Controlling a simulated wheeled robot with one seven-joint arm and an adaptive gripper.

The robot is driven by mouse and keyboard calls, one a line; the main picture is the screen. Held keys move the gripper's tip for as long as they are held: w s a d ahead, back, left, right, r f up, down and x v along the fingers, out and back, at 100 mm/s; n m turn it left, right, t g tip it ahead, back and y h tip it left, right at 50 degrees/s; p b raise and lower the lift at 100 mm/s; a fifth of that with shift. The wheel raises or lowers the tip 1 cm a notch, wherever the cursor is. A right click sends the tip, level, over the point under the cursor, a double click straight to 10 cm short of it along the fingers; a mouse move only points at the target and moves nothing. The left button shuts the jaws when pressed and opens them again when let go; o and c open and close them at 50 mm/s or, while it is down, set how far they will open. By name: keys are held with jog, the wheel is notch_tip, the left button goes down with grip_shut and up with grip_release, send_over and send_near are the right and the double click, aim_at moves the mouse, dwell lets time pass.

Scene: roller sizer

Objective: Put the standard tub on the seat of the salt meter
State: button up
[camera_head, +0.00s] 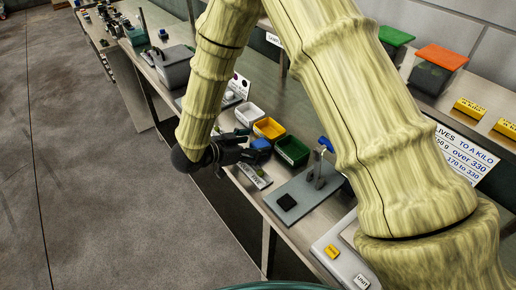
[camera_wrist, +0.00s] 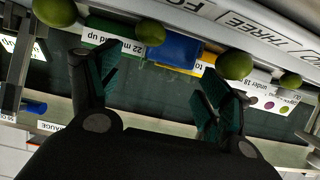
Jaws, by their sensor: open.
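My gripper (camera_head: 232,148) is over the front edge of the bench, beside the row of coloured tubs. In the wrist view its two dark, teal-padded fingers (camera_wrist: 160,88) are spread apart with nothing between them. I cannot tell which thing is the standard tub or the salt meter; no readable label names either. A grey plate with a black square pad (camera_head: 286,202) and an upright with a blue part lies right of the tubs. A grey box (camera_head: 175,68) with a dark top stands farther left along the bench.
White (camera_head: 249,114), yellow (camera_head: 268,128) and green (camera_head: 291,150) tubs stand in a row. Green olives (camera_wrist: 236,65) show close in the wrist view. Green-lidded (camera_head: 396,36) and orange-lidded (camera_head: 440,58) tubs stand on the back shelf. My arm hides part of the bench.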

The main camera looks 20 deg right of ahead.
aim_at(268, 141)
jog(key=shift+p+x, duration=0.45)
jog(key=shift+x, duration=1.4)
jog(key=shift+w, duration=0.15)
jog(key=c, duration=1.2)
jog(key=shift+c, duration=0.2)
jog(key=shift+r, duration=0.15)
